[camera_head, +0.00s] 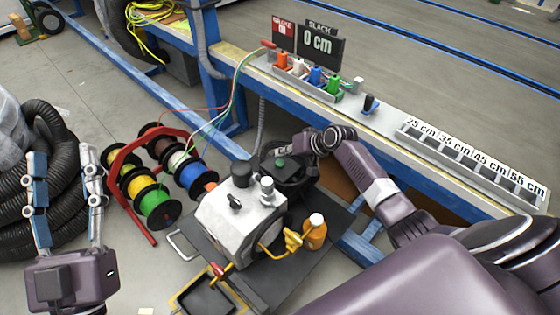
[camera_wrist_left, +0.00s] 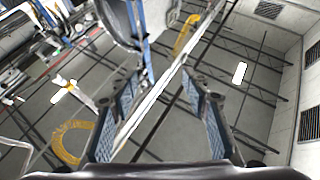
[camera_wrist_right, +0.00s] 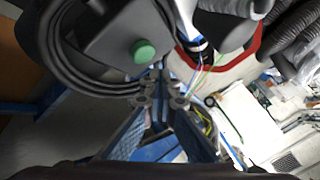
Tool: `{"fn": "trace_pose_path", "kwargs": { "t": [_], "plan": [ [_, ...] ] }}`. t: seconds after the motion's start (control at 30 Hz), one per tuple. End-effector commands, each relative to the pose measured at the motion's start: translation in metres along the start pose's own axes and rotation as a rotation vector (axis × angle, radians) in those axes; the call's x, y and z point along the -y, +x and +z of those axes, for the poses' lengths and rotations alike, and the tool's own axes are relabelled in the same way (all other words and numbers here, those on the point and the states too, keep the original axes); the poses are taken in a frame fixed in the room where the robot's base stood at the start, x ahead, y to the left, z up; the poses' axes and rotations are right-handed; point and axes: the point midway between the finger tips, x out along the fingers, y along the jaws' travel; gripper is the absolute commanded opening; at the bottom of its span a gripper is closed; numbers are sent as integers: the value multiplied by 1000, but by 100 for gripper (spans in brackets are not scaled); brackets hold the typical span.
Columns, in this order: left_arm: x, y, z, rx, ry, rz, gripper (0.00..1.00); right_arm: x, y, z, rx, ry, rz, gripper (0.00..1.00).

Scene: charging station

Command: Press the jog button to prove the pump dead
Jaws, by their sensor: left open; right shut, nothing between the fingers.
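The jog button looks to be the green round button (camera_head: 280,163) on a dark grey box (camera_head: 293,172) behind the white pump unit (camera_head: 237,217). In the right wrist view the button (camera_wrist_right: 143,51) stands proud of the grey box face, with black cable looped around the box. My right gripper (camera_head: 298,146) is shut and empty beside the box. Its fingertips (camera_wrist_right: 161,82) appear just below the button in that view; I cannot tell whether they touch the box. My left gripper (camera_head: 63,158) is open and empty at the far left, also in the left wrist view (camera_wrist_left: 165,82).
A red rack with coloured wire spools (camera_head: 155,205) stands left of the pump. The blue-framed bench (camera_head: 385,125) carries connectors, a slack display (camera_head: 320,43) and a labelled tray (camera_head: 470,165). Black hoses (camera_head: 50,140) lie far left.

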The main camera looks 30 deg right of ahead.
Motion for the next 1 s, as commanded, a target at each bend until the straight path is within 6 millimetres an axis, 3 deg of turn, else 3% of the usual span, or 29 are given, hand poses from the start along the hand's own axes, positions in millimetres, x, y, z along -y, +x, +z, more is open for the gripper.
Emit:
{"fn": "trace_pose_path", "kwargs": {
  "t": [0.47,1.0],
  "plan": [
    [6,-5,47,224,9,-11,43,5,-7,-5,0,0,0,0],
    [13,-26,96,474,16,-24,43,10,-14,-10,0,0,0,0]
  ]
}}
